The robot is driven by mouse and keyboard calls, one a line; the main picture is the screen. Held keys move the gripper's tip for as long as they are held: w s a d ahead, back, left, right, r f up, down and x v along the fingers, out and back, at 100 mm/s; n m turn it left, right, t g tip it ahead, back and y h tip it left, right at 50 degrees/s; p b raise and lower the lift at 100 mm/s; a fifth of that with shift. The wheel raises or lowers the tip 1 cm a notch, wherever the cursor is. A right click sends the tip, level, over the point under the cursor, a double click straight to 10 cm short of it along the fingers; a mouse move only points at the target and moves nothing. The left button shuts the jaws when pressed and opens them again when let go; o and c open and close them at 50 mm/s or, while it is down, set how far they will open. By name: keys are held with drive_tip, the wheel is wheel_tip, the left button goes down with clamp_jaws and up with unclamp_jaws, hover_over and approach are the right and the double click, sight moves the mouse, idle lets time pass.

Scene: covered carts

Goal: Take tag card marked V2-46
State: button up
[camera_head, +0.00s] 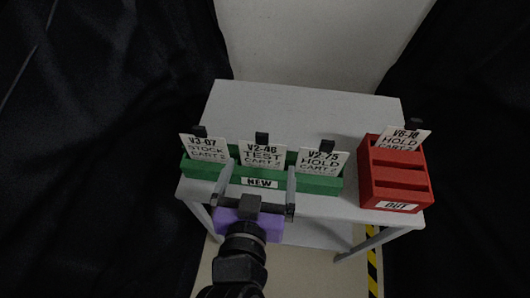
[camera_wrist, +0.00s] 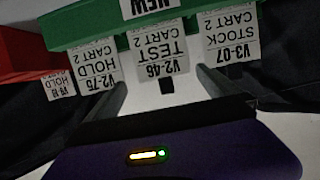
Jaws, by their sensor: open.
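The tag card marked V2-46 TEST CART 2 (camera_head: 262,156) stands upright in the middle of the green holder labelled NEW (camera_head: 320,185), with a black clip at its top. In the wrist view the V2-46 card (camera_wrist: 160,50) appears upside down, between my fingers. My gripper (camera_head: 253,180) is open and empty, its fingers spread to either side of the card. In the wrist view my gripper (camera_wrist: 163,80) has a finger at each side, apart from the card. I cannot tell the exact distance in depth.
In the green holder, card V3-07 (camera_head: 205,149) stands left and card V2-75 (camera_head: 322,162) right, both close to my fingers. A red rack labelled OUT (camera_head: 397,205) holds card V6-18 (camera_head: 402,138). The grey table (camera_head: 300,105) is clear behind. Black drapes (camera_head: 90,150) hang at the sides.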

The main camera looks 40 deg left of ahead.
sight(262, 147)
drive_tip(key=x, duration=0.2)
drive_tip(key=p+x, duration=0.1)
drive_tip(key=x, duration=0.3)
drive_tip(key=shift+w+a+r, duration=0.2)
drive_tip(key=shift+a+r, duration=0.1)
drive_tip(key=shift+a, duration=0.15)
drive_tip(key=shift+w+a+f, duration=0.25)
drive_tip(key=shift+w, duration=0.2)
drive_tip(key=c, duration=1)
drive_tip(key=shift+o, duration=0.2)
